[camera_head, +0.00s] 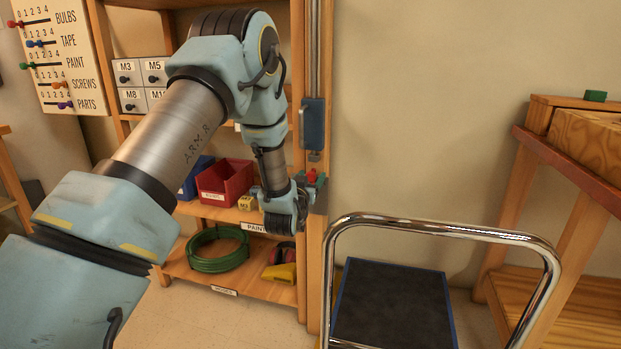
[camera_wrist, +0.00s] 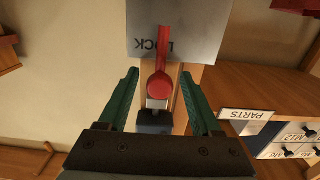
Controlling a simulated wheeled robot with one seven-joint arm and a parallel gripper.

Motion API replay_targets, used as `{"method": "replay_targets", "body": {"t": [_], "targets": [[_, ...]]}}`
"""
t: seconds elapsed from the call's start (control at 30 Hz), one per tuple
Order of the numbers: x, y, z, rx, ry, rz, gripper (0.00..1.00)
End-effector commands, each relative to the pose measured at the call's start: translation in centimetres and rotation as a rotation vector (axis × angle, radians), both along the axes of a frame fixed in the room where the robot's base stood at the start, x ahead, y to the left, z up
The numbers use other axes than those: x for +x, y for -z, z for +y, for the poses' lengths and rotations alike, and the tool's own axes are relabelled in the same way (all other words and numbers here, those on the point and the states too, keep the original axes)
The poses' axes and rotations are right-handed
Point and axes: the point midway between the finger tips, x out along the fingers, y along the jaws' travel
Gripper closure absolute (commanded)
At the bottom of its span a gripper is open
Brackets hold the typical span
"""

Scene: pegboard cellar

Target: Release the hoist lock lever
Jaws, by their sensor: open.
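The hoist lock lever (camera_wrist: 161,80) is red with a round knob, in front of a grey plate marked LOCK (camera_wrist: 200,35) in the wrist view. My gripper (camera_wrist: 163,85) is open, with one green finger on each side of the knob and a visible gap on both sides. In the head view the red lever (camera_head: 312,176) shows small on the wooden post, and my gripper (camera_head: 312,183) is at it, partly hidden by my wrist. A blue hoist block (camera_head: 313,124) hangs on the rail above the lever.
The shelf rack (camera_head: 225,216) holds a red bin (camera_head: 224,183), a blue bin and a green hose coil (camera_head: 217,249). A cart with a chrome handle (camera_head: 440,228) stands close to the right of the post. A workbench (camera_head: 575,165) is at the far right.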

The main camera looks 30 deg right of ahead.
Motion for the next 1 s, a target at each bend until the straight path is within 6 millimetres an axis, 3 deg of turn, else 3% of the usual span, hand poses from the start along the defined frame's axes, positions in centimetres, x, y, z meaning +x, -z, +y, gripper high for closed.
{"method": "replay_targets", "body": {"t": [0.07,0.63,1.0], "targets": [[-0.01,0.00,0.01,0.000,0.000,0.000,0.34],[-0.02,-0.01,0.03,0.000,0.000,0.000,0.99],[-0.03,-0.01,0.04,0.000,0.000,0.000,1.00]]}}
